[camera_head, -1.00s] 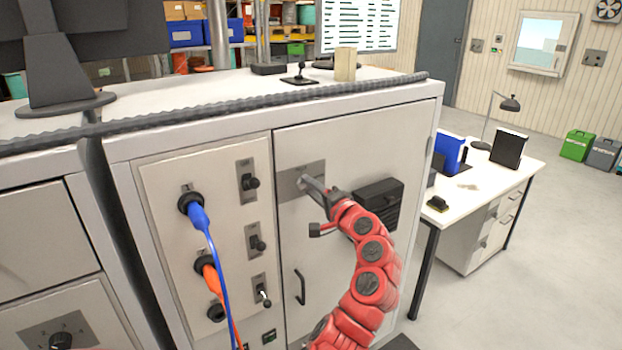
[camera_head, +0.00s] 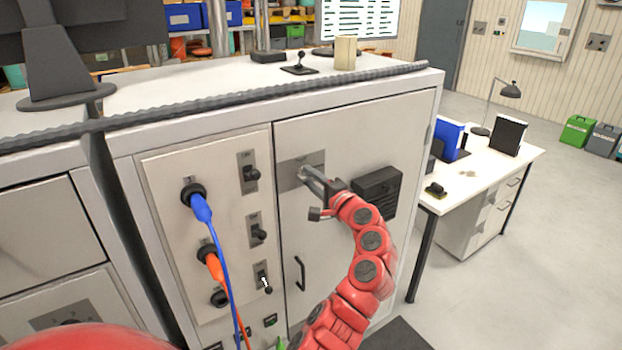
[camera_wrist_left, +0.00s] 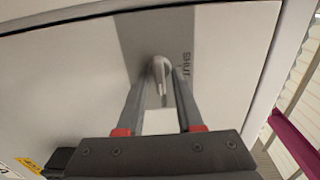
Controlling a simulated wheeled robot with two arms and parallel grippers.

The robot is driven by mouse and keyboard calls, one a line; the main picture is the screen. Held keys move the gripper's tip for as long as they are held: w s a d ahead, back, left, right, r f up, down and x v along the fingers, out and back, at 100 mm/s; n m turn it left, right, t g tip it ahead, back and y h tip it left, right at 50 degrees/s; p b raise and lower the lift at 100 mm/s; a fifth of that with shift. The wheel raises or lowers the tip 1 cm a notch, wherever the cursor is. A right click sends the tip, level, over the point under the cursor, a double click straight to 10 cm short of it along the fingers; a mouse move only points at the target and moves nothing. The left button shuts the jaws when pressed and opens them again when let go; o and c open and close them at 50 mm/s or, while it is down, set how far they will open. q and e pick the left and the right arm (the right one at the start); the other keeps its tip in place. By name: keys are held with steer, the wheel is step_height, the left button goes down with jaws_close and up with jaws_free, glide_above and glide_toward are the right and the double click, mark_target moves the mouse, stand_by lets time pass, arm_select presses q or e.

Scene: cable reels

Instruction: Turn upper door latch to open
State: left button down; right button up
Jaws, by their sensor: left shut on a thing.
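The upper door latch (camera_head: 304,172) is a small metal handle on a grey plate near the top left of the light grey cabinet door (camera_head: 370,140). My left gripper (camera_head: 309,177) is at the latch, its fingers pointing at the plate. In the left wrist view the latch handle (camera_wrist_left: 158,72) sits between the two fingertips of the gripper (camera_wrist_left: 163,76), which is shut on it. The handle points roughly down in that picture, and the word SHUT is printed on the plate to its right. The door looks closed. My right gripper is not in view.
A black box (camera_head: 377,193) is mounted on the door right of the latch, and a black door handle (camera_head: 300,272) is below. Left of the door are switches and plugs with a blue cable (camera_head: 203,208) and an orange cable (camera_head: 212,265). A white desk (camera_head: 500,165) stands at the right.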

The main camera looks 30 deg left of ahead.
arm_select(q)
steer(key=c, duration=0.9)
jaws_free()
steer(key=shift+d, duration=0.1)
steer(key=b+v, duration=0.5)
steer(key=v, duration=1.2)
steer(key=shift+s+d, duration=0.1)
steer(key=shift+d, duration=0.05)
steer(key=shift+f, duration=0.1)
